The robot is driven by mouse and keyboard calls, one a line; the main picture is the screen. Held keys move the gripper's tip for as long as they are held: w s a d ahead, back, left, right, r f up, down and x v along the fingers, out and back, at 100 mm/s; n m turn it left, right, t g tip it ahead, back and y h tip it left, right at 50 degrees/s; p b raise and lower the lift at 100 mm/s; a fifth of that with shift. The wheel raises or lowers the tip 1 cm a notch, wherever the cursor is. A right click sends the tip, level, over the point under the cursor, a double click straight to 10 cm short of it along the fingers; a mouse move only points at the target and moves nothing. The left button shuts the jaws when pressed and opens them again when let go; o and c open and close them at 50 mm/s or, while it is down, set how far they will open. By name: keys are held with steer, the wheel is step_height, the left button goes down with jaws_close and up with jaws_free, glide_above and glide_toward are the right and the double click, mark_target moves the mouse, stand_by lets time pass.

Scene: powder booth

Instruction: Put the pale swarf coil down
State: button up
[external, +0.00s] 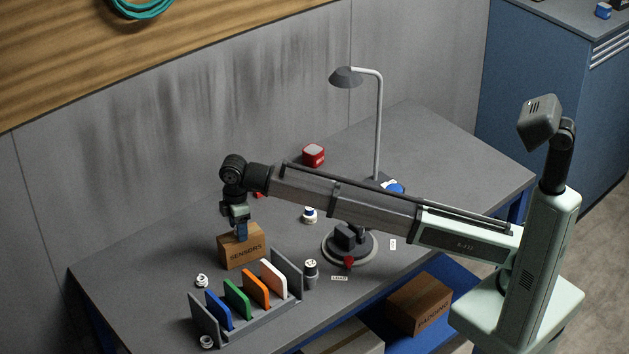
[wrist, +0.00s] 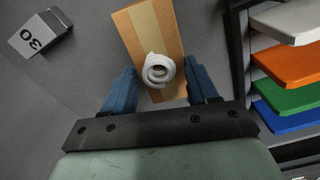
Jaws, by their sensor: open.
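The pale swarf coil (wrist: 159,70) is a small whitish spiral resting on top of a brown cardboard box (wrist: 133,22) in the wrist view. My gripper (wrist: 162,73) is open, with one blue finger on each side of the coil and gaps between. In the external view my gripper (external: 241,234) points down at the top of the box marked SENSORS (external: 242,252). The coil on the box is hidden there.
A rack (external: 293,285) of blue, green, orange and white plates stands in front of the box. A dark-topped container (external: 311,270) and a round stand (external: 365,252) are to the right. A lamp (external: 378,120) rises behind. The table's left side is clear.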

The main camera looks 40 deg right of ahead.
step_height(320, 180, up, 12)
stand_by(0.6)
